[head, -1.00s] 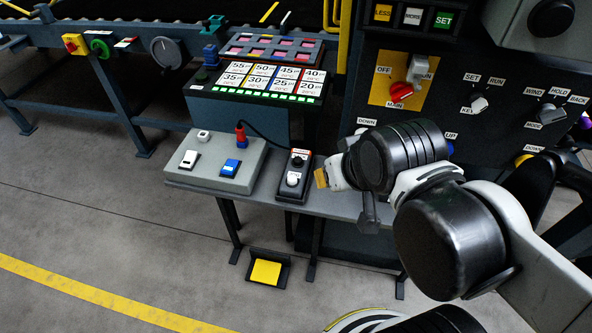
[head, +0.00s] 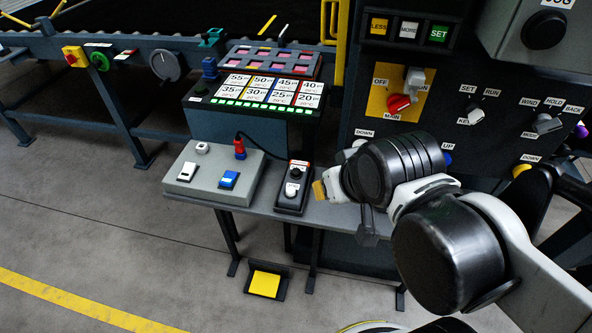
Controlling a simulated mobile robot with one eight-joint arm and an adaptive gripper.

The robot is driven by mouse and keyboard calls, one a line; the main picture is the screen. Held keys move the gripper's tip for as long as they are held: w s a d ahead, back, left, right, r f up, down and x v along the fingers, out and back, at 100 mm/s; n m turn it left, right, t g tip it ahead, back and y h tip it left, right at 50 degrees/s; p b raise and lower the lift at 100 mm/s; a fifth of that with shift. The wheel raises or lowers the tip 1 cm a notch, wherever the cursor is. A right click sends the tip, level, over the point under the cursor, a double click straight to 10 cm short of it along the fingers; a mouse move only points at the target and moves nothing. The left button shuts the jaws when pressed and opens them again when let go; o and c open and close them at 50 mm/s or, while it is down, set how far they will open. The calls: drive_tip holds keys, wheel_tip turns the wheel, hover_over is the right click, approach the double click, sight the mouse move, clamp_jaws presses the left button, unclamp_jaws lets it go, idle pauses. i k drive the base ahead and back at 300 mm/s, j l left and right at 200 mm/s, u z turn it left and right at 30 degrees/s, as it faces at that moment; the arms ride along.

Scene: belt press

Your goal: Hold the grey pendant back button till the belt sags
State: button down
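The pendant (head: 283,207) is a dark upright-shaped box lying on the grey shelf, with a cable at its upper end. It has a black button (head: 296,173) above and a light grey button (head: 291,189) below. My gripper (head: 320,190) is just right of the pendant, with a yellow-tan fingertip pad showing. There seems to be a small gap between the pad and the pendant. The rest of my gripper is hidden behind my arm, so its opening does not show. The dark belt (head: 170,22) runs across the top left; its tension cannot be read.
A grey control box (head: 215,200) with white and blue switches sits left of the pendant. A temperature card panel (head: 262,92) stands behind. A tall dark switch panel (head: 440,105) is at right. A yellow foot pedal (head: 264,284) is on the floor below the shelf.

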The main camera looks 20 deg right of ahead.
sight(296, 172)
drive_tip(key=i+j, duration=0.1)
drive_tip(key=j, duration=0.25)
drive_tip(key=i+j, duration=0.1)
drive_tip(key=j, duration=0.25)
drive_tip(key=i+j, duration=0.1)
drive_tip(key=j, duration=0.55)
drive_tip(key=i+u, duration=0.05)
